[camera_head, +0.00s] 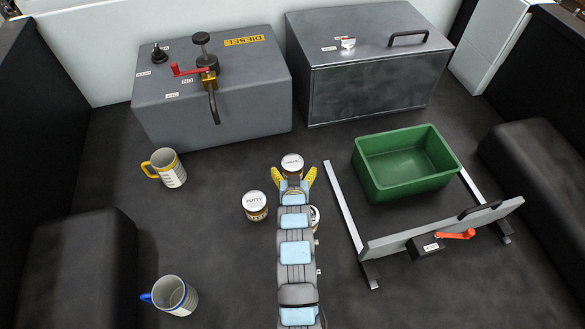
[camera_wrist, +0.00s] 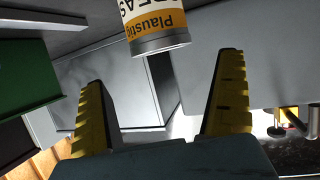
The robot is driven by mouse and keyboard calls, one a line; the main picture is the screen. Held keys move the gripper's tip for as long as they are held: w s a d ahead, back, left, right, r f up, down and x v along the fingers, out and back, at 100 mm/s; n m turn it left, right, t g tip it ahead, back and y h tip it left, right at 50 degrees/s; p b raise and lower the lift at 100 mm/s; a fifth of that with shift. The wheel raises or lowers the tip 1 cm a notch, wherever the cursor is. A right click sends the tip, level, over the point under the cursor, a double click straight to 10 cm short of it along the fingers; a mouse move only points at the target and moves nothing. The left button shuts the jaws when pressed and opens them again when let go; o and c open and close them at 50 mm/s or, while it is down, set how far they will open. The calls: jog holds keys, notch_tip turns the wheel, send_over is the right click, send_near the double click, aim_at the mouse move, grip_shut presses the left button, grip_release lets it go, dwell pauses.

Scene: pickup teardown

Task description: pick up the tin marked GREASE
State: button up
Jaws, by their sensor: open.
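The tin with a white and orange label (camera_wrist: 157,22) is at the top of the wrist view, cut off by the frame; the letters "EAS" show on it. A tin with a white lid (camera_head: 292,162) stands at my gripper's tips in the head view, its lid text too small to read; it seems to be the same tin. My gripper (camera_head: 294,177) is open and empty, its yellow fingers spread to either side just short of this tin. In the wrist view the tin is ahead of the gap between the fingers (camera_wrist: 163,72).
A PUTTY tin (camera_head: 255,201) stands left of my arm; another tin (camera_head: 315,214) is partly hidden by it at right. Two mugs (camera_head: 169,168) (camera_head: 175,295) are at left. A green crate (camera_head: 405,166) and metal frame (camera_head: 440,233) are at right. The DIESEL tank (camera_head: 160,107) and grey box (camera_head: 365,85) stand behind.

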aim_at(292, 163)
jog(key=shift+w+f, duration=0.25)
jog(key=shift+w, duration=0.35)
jog(key=shift+x, duration=0.85)
jog(key=shift+w+a+f+p, duration=0.2)
jog(key=shift+w+f+p, duration=0.2)
jog(key=shift+w+f, duration=0.25)
jog(key=shift+w, duration=0.7)
jog(key=shift+w+f, duration=0.1)
jog(key=shift+f, duration=0.2)
jog(key=c, duration=1.2)
